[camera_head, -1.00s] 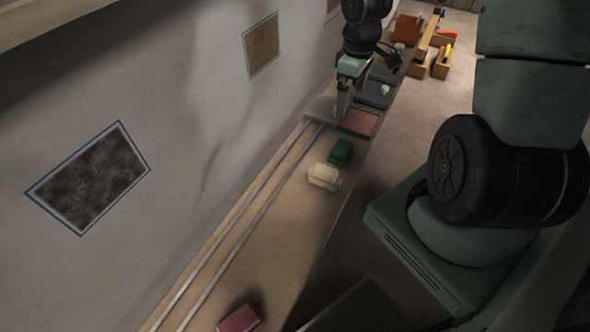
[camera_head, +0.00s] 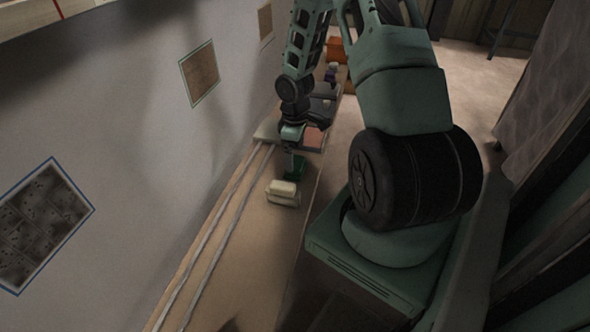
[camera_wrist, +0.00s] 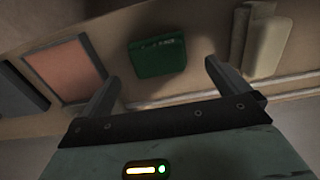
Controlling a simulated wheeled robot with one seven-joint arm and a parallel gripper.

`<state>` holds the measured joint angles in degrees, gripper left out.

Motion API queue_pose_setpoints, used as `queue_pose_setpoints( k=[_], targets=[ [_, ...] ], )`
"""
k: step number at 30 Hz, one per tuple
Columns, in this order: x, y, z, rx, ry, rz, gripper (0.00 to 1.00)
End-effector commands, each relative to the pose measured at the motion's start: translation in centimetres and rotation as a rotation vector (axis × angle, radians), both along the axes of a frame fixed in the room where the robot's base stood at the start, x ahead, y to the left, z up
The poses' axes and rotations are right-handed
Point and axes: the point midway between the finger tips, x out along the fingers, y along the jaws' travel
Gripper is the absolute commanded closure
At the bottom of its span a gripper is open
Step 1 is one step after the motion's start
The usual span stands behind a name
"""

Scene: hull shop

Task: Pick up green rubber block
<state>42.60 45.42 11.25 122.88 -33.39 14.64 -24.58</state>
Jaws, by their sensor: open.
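The green rubber block (camera_head: 297,168) lies on the long bench, just beyond a cream block (camera_head: 283,193) in the head view. In the wrist view the green block (camera_wrist: 158,57) shows whole, beyond the fingertips and roughly between them. My gripper (camera_head: 291,155) is over the bench at the green block and partly hides it in the head view. In the wrist view my gripper (camera_wrist: 163,75) has its two fingers spread with nothing between them. The gap between fingers and block is hard to judge.
The cream block also shows in the wrist view (camera_wrist: 264,45), right of the right finger. A dark-framed reddish tray (camera_wrist: 68,68) lies to the left. Two pale rails (camera_head: 220,232) run along the bench by the wall. The near bench (camera_head: 245,270) is mostly clear.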

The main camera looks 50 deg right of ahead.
Motion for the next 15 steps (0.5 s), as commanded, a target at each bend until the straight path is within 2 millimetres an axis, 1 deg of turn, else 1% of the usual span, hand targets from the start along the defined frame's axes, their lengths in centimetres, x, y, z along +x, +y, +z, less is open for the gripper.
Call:
queue_pose_setpoints(
  k=[5,12,15],
  targets=[
    [0.0,0.0,-1.3,0.001,0.000,0.002,0.00],
    [0.1,-0.2,-4.8,0.001,0.001,0.003,0.00],
    [0.1,-0.2,-5.5,0.000,0.000,0.000,0.00]
  ],
)
